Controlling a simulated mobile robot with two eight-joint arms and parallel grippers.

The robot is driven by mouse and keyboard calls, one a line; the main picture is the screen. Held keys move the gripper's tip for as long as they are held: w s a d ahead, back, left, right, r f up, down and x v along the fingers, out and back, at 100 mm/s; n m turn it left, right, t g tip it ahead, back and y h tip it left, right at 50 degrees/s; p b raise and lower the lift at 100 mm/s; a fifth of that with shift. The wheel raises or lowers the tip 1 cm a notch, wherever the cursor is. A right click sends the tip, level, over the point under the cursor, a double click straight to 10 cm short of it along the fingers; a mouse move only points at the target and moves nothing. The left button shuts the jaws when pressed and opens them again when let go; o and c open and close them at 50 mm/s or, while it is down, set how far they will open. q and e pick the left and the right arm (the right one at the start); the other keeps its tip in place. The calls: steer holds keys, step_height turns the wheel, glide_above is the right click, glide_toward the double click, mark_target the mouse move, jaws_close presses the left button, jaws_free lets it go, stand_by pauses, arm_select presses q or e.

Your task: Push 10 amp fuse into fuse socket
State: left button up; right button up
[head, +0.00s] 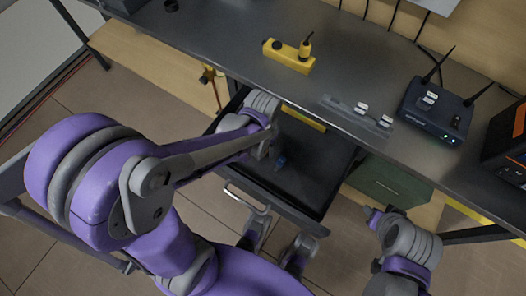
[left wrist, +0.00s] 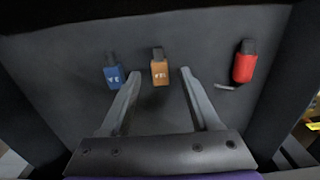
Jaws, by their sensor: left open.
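In the left wrist view a blue fuse (left wrist: 114,76), an orange-brown fuse (left wrist: 159,72) and a red fuse (left wrist: 243,66) lie apart on the dark floor of the open drawer (head: 322,172). The orange-brown fuse's small label looks like 10 A but is hard to read. My left gripper (left wrist: 160,74) is open and empty, its fingertips on either side of the orange-brown fuse in the picture; its height above it is unclear. No fuse socket is clearly identifiable.
On the dark desk (head: 350,60) stand a yellow block (head: 289,56) with a plug, a grey strip (head: 345,113) with white tags, and a black router (head: 433,110) with two antennas. A green box (head: 388,185) is under the desk. The drawer walls surround my left gripper.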

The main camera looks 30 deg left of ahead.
arm_select(q)
steer(key=shift+f, duration=0.9)
steer(key=shift+c, duration=0.3)
jaws_close()
